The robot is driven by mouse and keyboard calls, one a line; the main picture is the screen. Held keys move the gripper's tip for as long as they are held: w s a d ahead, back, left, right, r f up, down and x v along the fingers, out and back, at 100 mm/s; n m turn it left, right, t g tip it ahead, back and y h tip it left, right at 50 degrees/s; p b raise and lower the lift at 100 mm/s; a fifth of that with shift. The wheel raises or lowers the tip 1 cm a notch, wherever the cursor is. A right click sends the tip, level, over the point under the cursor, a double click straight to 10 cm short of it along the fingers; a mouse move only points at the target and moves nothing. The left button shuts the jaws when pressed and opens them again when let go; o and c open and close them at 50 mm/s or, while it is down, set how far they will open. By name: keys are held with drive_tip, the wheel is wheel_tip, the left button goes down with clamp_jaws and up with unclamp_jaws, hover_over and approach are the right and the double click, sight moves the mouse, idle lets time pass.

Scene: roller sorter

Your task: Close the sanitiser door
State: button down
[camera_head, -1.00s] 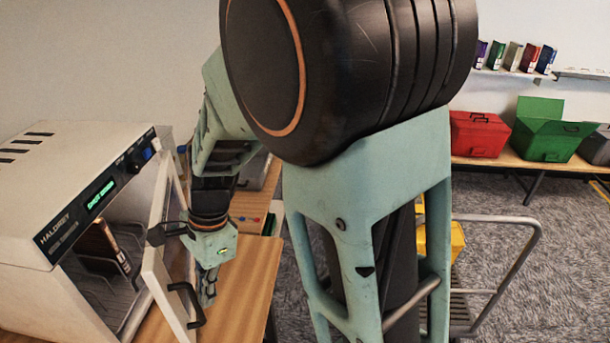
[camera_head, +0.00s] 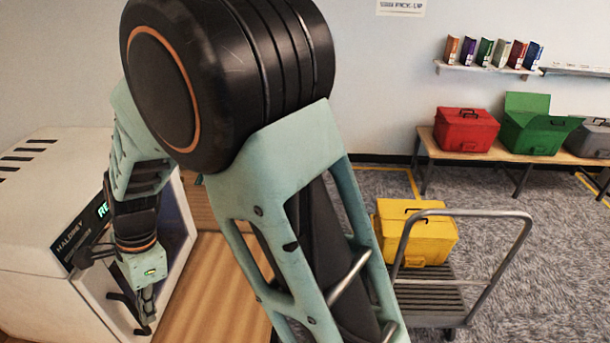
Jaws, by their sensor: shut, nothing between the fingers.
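The sanitiser (camera_head: 40,190) is a white cabinet at the left, with dark slots on top and a partly hidden green display. Its white-framed door (camera_head: 98,290) now lies across or close to the front; my arm hides much of it, so I cannot tell whether it is fully flush. The black door handle (camera_head: 122,308) is low on the door. My gripper (camera_head: 147,322) is shut and empty, pointing down just right of the handle, in front of the door. I cannot tell whether it touches the door.
The wooden worktop (camera_head: 215,290) is clear right of the sanitiser. A yellow box (camera_head: 415,238) sits on a trolley (camera_head: 430,297). Red (camera_head: 466,132) and green (camera_head: 535,135) boxes stand on a bench at the back, below a shelf of books.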

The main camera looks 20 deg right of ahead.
drive_tip(key=shift+w+a, duration=0.3)
drive_tip(key=shift+a, duration=0.5)
drive_tip(key=shift+a+r, duration=0.1)
